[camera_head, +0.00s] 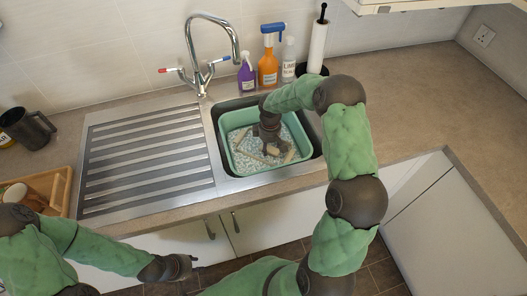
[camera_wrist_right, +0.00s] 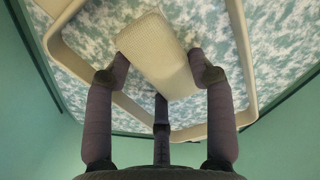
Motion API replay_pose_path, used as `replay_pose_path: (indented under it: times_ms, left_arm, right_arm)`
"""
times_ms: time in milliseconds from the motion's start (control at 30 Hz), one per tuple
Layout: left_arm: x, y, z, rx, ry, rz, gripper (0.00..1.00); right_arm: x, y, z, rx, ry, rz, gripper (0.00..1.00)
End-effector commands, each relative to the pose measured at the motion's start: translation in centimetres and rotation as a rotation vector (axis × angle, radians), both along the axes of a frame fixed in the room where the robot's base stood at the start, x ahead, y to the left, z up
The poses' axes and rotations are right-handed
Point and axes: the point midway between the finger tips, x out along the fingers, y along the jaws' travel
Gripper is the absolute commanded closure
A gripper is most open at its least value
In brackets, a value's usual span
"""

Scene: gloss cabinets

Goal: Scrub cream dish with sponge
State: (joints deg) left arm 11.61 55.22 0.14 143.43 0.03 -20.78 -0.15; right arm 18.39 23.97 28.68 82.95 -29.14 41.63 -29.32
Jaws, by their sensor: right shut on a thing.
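The cream dish (camera_wrist_right: 246,66) lies in the green basin in the sink; its pale rim shows in the right wrist view, and in the head view my right gripper partly hides it. A cream, ridged sponge (camera_wrist_right: 157,52) is between the fingers of my right gripper (camera_wrist_right: 162,72), over the inside of the dish. The right gripper (camera_head: 269,140) reaches down into the basin and is shut on the sponge. My left gripper (camera_head: 184,265) is in front of the cabinet doors, low and away from the sink; its finger opening is too small to tell.
The green basin (camera_head: 226,126) sits in the sink bowl, its walls close around my right gripper. A chrome tap (camera_head: 190,50) stands behind. A purple bottle (camera_head: 246,76), an orange spray bottle (camera_head: 268,68) and a paper towel roll (camera_head: 318,45) stand behind the sink. The ribbed drainer (camera_head: 145,155) is empty.

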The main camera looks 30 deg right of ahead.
Motion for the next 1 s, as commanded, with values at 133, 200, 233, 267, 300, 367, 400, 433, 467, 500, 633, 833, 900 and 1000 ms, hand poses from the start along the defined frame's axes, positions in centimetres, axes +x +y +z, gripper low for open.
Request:
replay_pose_path:
  times_ms: [133, 200, 233, 267, 300, 367, 400, 433, 467, 500, 633, 833, 900, 1000]
  left_arm:
    - [0.0, 0.0, 0.2, 0.000, 0.000, 0.000, 0.66]
    - [0.0, 0.0, 0.3, 0.000, 0.000, 0.000, 0.66]
    - [0.0, 0.0, 0.3, 0.000, 0.000, 0.000, 0.66]
    - [0.0, 0.0, 0.3, 0.000, 0.000, 0.000, 0.66]
    - [0.0, 0.0, 0.3, 0.000, 0.000, 0.000, 0.66]
    - [0.0, 0.0, 0.2, 0.000, 0.000, 0.000, 0.66]
    - [0.0, 0.0, 0.2, 0.000, 0.000, 0.000, 0.66]
    - [0.0, 0.0, 0.2, 0.000, 0.000, 0.000, 0.66]
    - [0.0, 0.0, 0.2, 0.000, 0.000, 0.000, 0.66]
    - [0.0, 0.0, 0.1, 0.000, 0.000, 0.000, 0.66]
    - [0.0, 0.0, 0.0, 0.000, 0.000, 0.000, 0.66]
    - [0.0, 0.0, -0.1, 0.000, 0.000, 0.000, 0.66]
    - [0.0, 0.0, -0.2, 0.000, 0.000, 0.000, 0.66]
    - [0.0, 0.0, -0.3, 0.000, 0.000, 0.000, 0.66]
  right_arm:
    - [-1.2, -0.6, -0.2, 0.002, 0.005, 0.000, 0.72]
    - [-1.5, -0.8, -0.2, 0.001, 0.006, -0.001, 0.72]
    - [-1.6, -0.9, -0.2, 0.001, 0.006, -0.001, 0.72]
    - [-1.7, -0.9, -0.2, 0.001, 0.006, -0.001, 0.72]
    - [-1.7, -0.9, -0.2, 0.001, 0.006, 0.000, 0.72]
    - [-1.7, -0.8, -0.3, 0.001, 0.006, 0.001, 0.72]
    - [-1.5, -0.7, -0.3, 0.001, 0.006, 0.001, 0.72]
    - [-1.3, -0.6, -0.3, 0.001, 0.006, 0.002, 0.72]
    - [-1.1, -0.5, -0.3, 0.002, 0.005, 0.002, 0.72]
    - [-0.8, -0.2, -0.3, 0.002, 0.005, 0.003, 0.72]
    - [0.2, 0.4, -0.3, 0.002, 0.005, 0.003, 0.72]
    - [1.6, 1.3, -0.3, 0.002, 0.004, 0.002, 0.72]
    - [2.1, 1.6, -0.3, 0.002, 0.005, 0.002, 0.72]
    - [2.9, 2.1, -0.2, 0.002, 0.004, 0.002, 0.72]
